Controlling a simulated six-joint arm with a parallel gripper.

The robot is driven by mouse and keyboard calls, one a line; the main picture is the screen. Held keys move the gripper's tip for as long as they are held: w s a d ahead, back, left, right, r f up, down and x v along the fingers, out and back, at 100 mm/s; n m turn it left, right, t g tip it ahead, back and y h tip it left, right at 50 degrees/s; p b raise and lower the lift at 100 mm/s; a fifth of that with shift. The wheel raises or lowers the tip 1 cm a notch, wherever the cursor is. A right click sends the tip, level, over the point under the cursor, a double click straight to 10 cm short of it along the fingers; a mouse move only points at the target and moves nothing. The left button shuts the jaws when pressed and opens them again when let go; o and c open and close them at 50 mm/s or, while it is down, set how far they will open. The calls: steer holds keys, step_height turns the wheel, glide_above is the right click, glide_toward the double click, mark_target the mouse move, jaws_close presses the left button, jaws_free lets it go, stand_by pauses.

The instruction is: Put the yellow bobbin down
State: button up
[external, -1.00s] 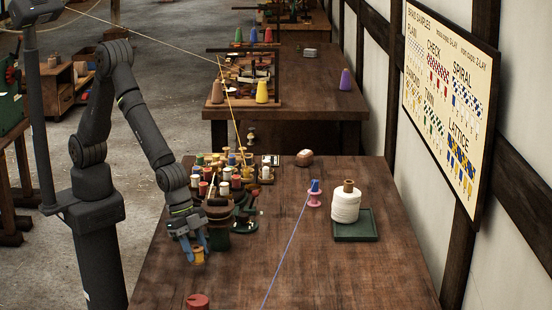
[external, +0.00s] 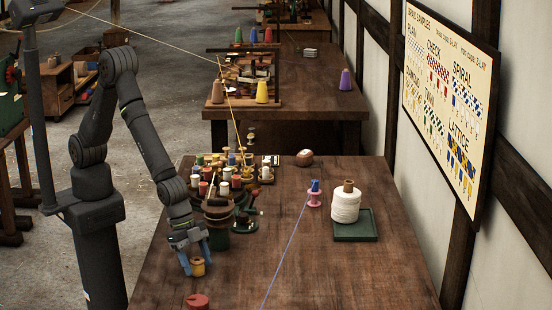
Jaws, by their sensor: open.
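My gripper (external: 196,262) is open, pointing down at the bobbin. One blue finger shows to the left of the bobbin and the other behind its right side. The fingers are still low around it, and I cannot tell whether either one touches it.
A crowded stand of small coloured bobbins (external: 226,180) is just behind my gripper. A red knob (external: 197,301) sits at the front edge. A blue thread runs from a pink spool (external: 314,198) toward the front. A white cone (external: 345,205) stands on a green tray (external: 355,238).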

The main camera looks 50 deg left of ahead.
steer(key=shift+r, duration=0.15)
steer(key=v, duration=1.1)
steer(key=shift+r, duration=0.25)
steer(key=shift+o, duration=0.4)
steer(key=shift+a+r, duration=0.15)
steer(key=shift+r, duration=0.1)
